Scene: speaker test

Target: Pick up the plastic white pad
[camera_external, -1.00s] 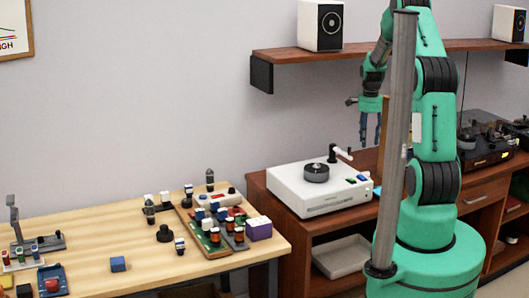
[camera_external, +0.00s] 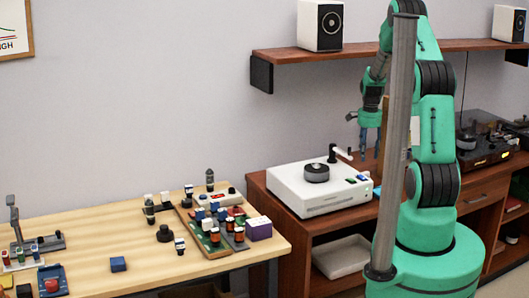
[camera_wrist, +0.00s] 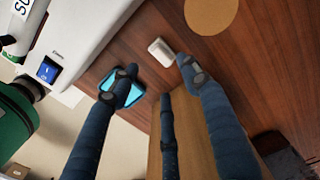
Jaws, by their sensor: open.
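The small white pad (camera_wrist: 161,51) lies on the brown wooden surface (camera_wrist: 150,20) in the wrist view. It appears between and just beyond the tips of the outer fingers of my gripper (camera_wrist: 155,72). I cannot make the pad out in the external view. My gripper's blue fingers are spread, with nothing held between them. In the external view my gripper (camera_external: 370,152) points down beside the white machine, above the wooden cabinet, partly beside the grey pole.
A white machine (camera_external: 310,192) with a dark round knob stands to the left on the cabinet. A light-blue square (camera_wrist: 130,93) lies partly behind the left finger. A tan disc (camera_wrist: 210,14) lies beyond the pad. A grey pole (camera_external: 392,150) stands in front of my arm.

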